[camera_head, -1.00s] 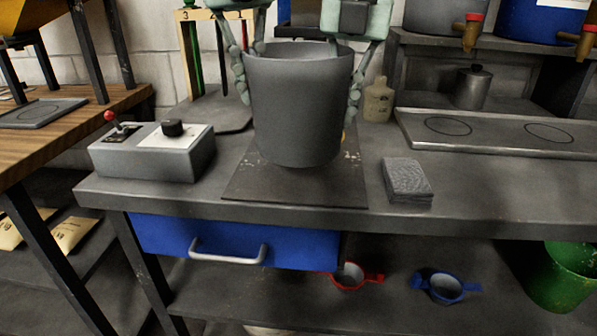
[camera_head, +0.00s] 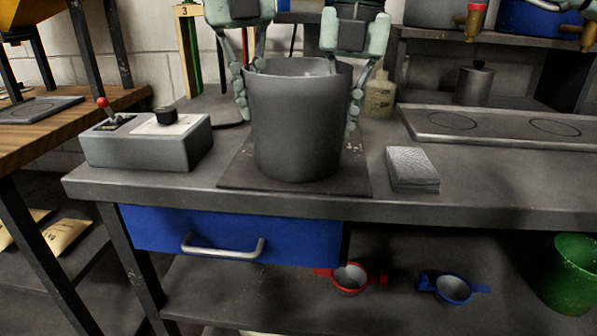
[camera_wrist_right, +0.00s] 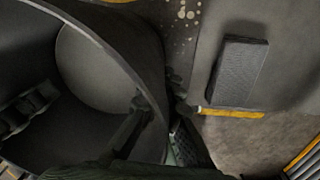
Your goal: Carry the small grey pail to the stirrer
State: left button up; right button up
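The grey pail (camera_head: 297,125) is upright over a dark square plate (camera_head: 235,175) on the bench. I cannot tell if its base touches the plate. My left gripper (camera_head: 247,88) has one finger outside the pail's left wall and one inside the rim. My right gripper (camera_head: 344,95) straddles the right wall the same way. The right wrist view shows the pail's open mouth (camera_wrist_right: 85,65), with a finger inside and another outside the wall. The pail's inside looks empty there. I cannot clearly identify the stirrer.
A grey control box (camera_head: 146,146) with a red lever and black knob stands left of the pail. A grey pad (camera_head: 412,168) lies to the right. A tan bottle (camera_head: 380,98) and a metal tray (camera_head: 490,125) are behind. Bare bench lies front right.

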pick_arm(q)
jog(key=shift+o, duration=1.2)
jog(key=shift+a+r, duration=0.1)
jog(key=shift+a, duration=0.05)
pick_arm(e)
jog(key=shift+o, duration=1.1)
jog(key=shift+d, duration=0.15)
pick_arm(q)
jog(key=shift+o, duration=1)
pick_arm(e)
jog(key=shift+o, duration=1.2)
jog(key=shift+s, duration=0.1)
jog(key=shift+o, duration=0.2)
pick_arm(q)
jog(key=shift+r, duration=0.1)
pick_arm(e)
jog(key=shift+r, duration=0.3)
jog(key=r, duration=1.1)
jog(key=shift+s+d+r, duration=0.1)
jog(key=shift+d+r, duration=0.15)
pick_arm(q)
notch_tip(320, 180, up, 12)
jog(key=shift+s+a, duration=0.15)
jog(key=shift+a, duration=0.15)
